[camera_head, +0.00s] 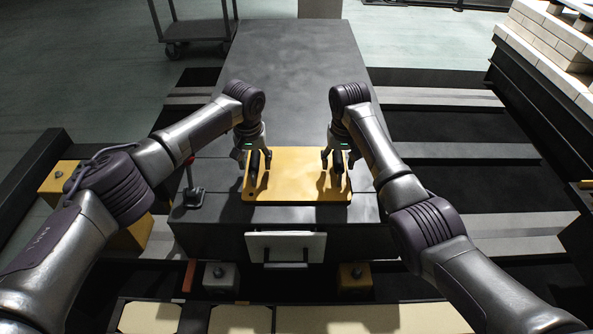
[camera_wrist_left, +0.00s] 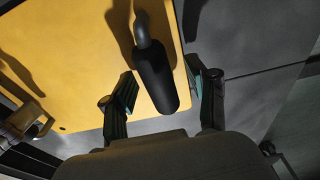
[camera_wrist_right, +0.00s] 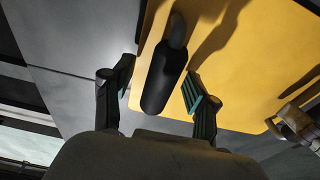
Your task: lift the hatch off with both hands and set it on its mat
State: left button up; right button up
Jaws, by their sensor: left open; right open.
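The yellow hatch (camera_head: 296,187) lies flat on top of a dark grey box in the head view. It has two black handles, one near its left edge and one near its right edge. My left gripper (camera_head: 254,168) is open around the left handle; in the left wrist view that handle (camera_wrist_left: 155,75) stands between the two fingers, apart from them. My right gripper (camera_head: 337,167) is open around the right handle; in the right wrist view that handle (camera_wrist_right: 164,78) stands between the open fingers. I cannot make out the mat for certain.
The dark grey box top (camera_head: 295,65) is bare beyond the hatch. A small post with a red knob (camera_head: 190,175) stands left of the hatch. A white plate (camera_head: 286,246) is on the box's front. Pale bricks (camera_head: 550,40) are stacked at the right, and a cart (camera_head: 195,28) stands far left.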

pick_arm(q)
jog(key=shift+f, duration=0.25)
pick_arm(e)
jog(key=shift+f, duration=0.25)
pick_arm(q)
grip_shut()
pick_arm(e)
grip_shut()
pick_arm(q)
jog(key=shift+r, duration=0.1)
pick_arm(e)
jog(key=shift+r, duration=0.15)
